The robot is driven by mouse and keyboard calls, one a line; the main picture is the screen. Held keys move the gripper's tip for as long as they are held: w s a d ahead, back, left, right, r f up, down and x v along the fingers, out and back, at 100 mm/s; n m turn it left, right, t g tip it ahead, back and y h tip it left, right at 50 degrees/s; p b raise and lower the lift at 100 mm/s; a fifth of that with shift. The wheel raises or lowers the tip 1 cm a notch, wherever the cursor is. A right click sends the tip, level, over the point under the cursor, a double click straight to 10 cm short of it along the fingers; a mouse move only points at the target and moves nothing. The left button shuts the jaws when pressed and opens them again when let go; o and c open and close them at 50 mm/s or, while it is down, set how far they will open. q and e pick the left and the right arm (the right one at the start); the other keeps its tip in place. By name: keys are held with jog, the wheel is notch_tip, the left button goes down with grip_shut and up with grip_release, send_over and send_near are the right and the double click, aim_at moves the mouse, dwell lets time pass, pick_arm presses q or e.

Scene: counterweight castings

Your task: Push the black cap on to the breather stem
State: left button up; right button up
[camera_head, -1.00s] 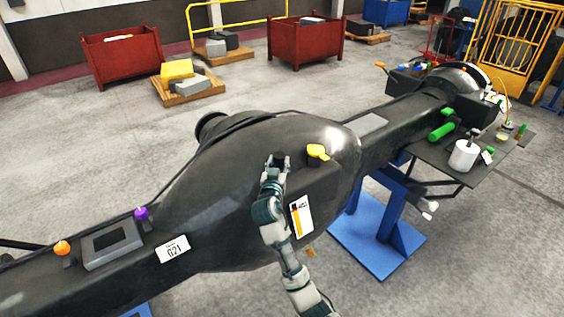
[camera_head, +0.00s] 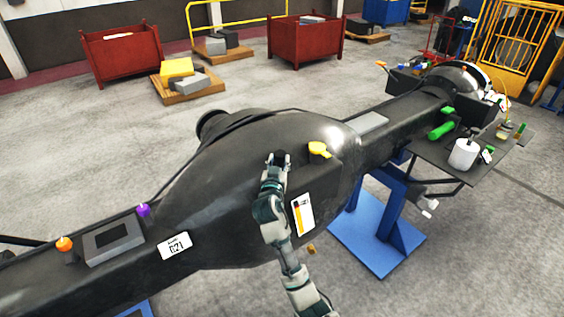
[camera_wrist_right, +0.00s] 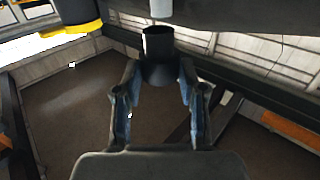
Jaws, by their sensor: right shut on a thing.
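My right gripper (camera_head: 275,165) is at the upper face of the large black axle housing (camera_head: 230,165). It is shut on the black cap (camera_head: 279,157), a short dark cylinder. In the right wrist view the cap (camera_wrist_right: 158,44) stands out beyond my fingertips (camera_wrist_right: 157,78). A pale grey stub, which looks like the breather stem (camera_wrist_right: 161,8), shows just beyond the cap, roughly in line with it. A small gap shows between them in that view. The stem is hidden in the head view. My left gripper is not in view.
A white label (camera_head: 302,215) is on the housing. Purple (camera_head: 143,210) and orange (camera_head: 64,244) knobs are at left. A white canister (camera_head: 464,153) stands on the right-hand shelf.

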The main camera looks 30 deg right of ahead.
jog(key=shift+a+r, duration=0.2)
jog(key=shift+a, duration=0.4)
jog(key=shift+d+f, duration=0.1)
jog(key=shift+d, duration=0.55)
jog(key=shift+d+f, duration=0.1)
jog(key=shift+d, duration=0.15)
jog(key=shift+d+f, duration=0.1)
jog(key=shift+d, duration=0.2)
jog(key=shift+a, duration=0.1)
jog(key=shift+a+r, duration=0.15)
jog(key=shift+a, duration=0.55)
jog(key=shift+a+r, duration=0.1)
jog(key=shift+a, duration=0.6)
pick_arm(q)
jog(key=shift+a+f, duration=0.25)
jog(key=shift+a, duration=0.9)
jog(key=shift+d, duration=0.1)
pick_arm(e)
jog(key=shift+d+f, duration=0.1)
jog(key=shift+d, duration=0.05)
